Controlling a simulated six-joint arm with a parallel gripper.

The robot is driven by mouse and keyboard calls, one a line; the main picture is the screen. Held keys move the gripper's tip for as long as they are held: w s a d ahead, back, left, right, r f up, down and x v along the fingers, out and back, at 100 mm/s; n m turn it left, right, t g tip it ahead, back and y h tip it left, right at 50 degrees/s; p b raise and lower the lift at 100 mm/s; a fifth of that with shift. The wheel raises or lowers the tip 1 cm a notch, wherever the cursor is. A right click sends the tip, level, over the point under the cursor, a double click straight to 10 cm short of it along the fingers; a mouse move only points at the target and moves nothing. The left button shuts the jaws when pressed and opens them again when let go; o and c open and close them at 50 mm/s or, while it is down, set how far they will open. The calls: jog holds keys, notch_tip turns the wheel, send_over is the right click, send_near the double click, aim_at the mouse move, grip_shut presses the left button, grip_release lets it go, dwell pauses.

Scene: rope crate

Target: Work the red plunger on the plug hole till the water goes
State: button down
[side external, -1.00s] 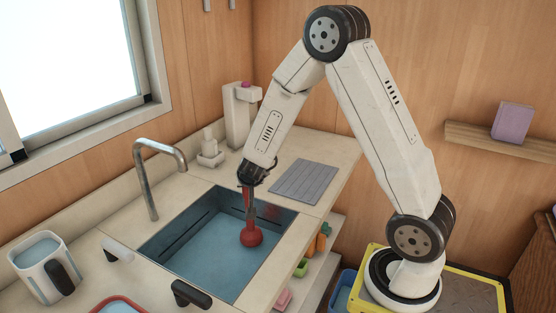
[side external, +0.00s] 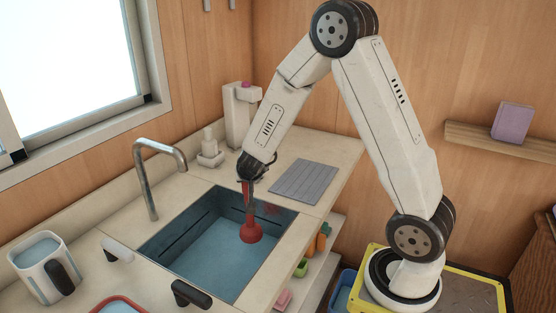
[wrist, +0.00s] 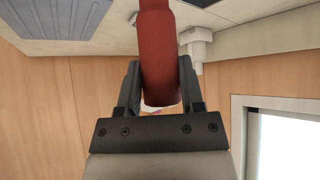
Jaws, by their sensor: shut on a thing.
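The red plunger (side external: 251,231) stands upright in the sink (side external: 197,213), its cup down in the bluish water (side external: 205,255). My gripper (side external: 250,180) is above the sink, shut on the upper part of the plunger's handle. In the wrist view the red handle (wrist: 158,55) sits between the two fingers of my gripper (wrist: 158,85). The plug hole is not visible; I cannot tell whether the cup touches it.
A metal tap (side external: 150,175) arches over the sink's left side. A soap bottle (side external: 209,148) and a white dispenser (side external: 238,115) stand behind it. A grey ribbed mat (side external: 304,180) lies right of the sink. A white jug (side external: 45,266) stands at the front left.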

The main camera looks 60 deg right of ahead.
jog(key=shift+r, duration=0.1)
dwell(1.5)
jog(key=shift+f, duration=0.2)
dwell(0.5)
notch_tip(320, 180, down, 6)
jog(key=shift+f, duration=0.1)
jog(key=shift+r, duration=3.4)
jog(key=shift+r, duration=2.4)
jog(key=shift+w, duration=0.1)
